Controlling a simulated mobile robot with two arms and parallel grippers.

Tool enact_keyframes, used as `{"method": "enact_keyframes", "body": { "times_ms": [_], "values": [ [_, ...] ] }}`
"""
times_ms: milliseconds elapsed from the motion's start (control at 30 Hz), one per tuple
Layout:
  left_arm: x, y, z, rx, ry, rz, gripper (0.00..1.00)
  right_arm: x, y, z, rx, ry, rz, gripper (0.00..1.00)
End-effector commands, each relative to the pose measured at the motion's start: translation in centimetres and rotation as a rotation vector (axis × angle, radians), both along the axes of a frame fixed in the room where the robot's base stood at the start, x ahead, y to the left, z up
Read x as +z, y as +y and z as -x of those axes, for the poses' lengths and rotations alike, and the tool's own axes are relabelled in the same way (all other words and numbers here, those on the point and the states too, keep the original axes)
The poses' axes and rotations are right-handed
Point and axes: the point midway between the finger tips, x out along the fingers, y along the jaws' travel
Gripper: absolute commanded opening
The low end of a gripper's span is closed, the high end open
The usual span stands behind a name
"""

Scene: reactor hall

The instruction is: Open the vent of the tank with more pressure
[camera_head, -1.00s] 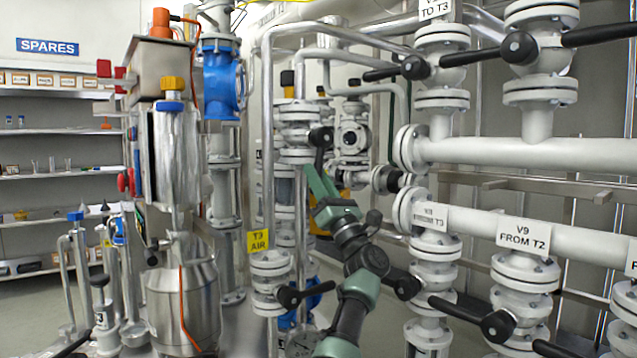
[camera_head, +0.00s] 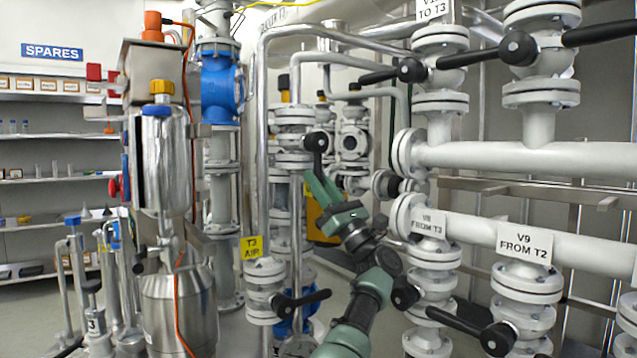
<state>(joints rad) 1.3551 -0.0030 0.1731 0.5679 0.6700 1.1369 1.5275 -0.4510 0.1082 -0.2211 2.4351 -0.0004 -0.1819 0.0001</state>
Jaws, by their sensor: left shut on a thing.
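A valve with a black ball-ended lever (camera_head: 317,141) sits on a vertical pipe in the middle of the head view. The lever points down from its ball. My left gripper (camera_head: 316,183), green, reaches up from below and is shut on the lower part of this lever; its fingers hide the lever's end. A steel tank (camera_head: 180,308) stands at the lower left. A yellow T3 AIR tag (camera_head: 252,247) hangs on a valve below and left of my gripper. No pressure gauge reading is legible. My right gripper is not in view.
White flanged pipes with black-levered valves tagged V8 FROM T3 (camera_head: 427,224) and V9 FROM T2 (camera_head: 524,241) stand close on the right. SPARES shelves (camera_head: 55,133) stand at the back left.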

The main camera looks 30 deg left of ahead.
Motion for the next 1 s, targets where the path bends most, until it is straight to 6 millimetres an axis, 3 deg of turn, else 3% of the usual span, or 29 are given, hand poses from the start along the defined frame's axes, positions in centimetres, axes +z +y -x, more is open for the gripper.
{"method": "enact_keyframes", "body": {
  "times_ms": [67, 100, 167, 533, 1000],
  "values": [
    [0.2, -0.1, 0.0, -0.006, -0.002, -0.003, 0.00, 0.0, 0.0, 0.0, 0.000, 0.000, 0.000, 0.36],
    [0.2, -0.1, 0.0, -0.005, -0.001, -0.003, 0.29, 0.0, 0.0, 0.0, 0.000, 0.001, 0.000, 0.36],
    [0.2, -0.1, 0.0, -0.005, -0.001, -0.003, 0.42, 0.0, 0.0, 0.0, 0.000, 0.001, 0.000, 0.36],
    [-0.3, -0.4, 0.0, -0.003, 0.000, 0.000, 0.42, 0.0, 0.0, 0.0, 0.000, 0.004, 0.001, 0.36],
    [-5.0, -5.1, 0.8, -0.004, 0.000, 0.000, 0.42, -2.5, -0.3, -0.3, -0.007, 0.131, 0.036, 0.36]
  ]
}}
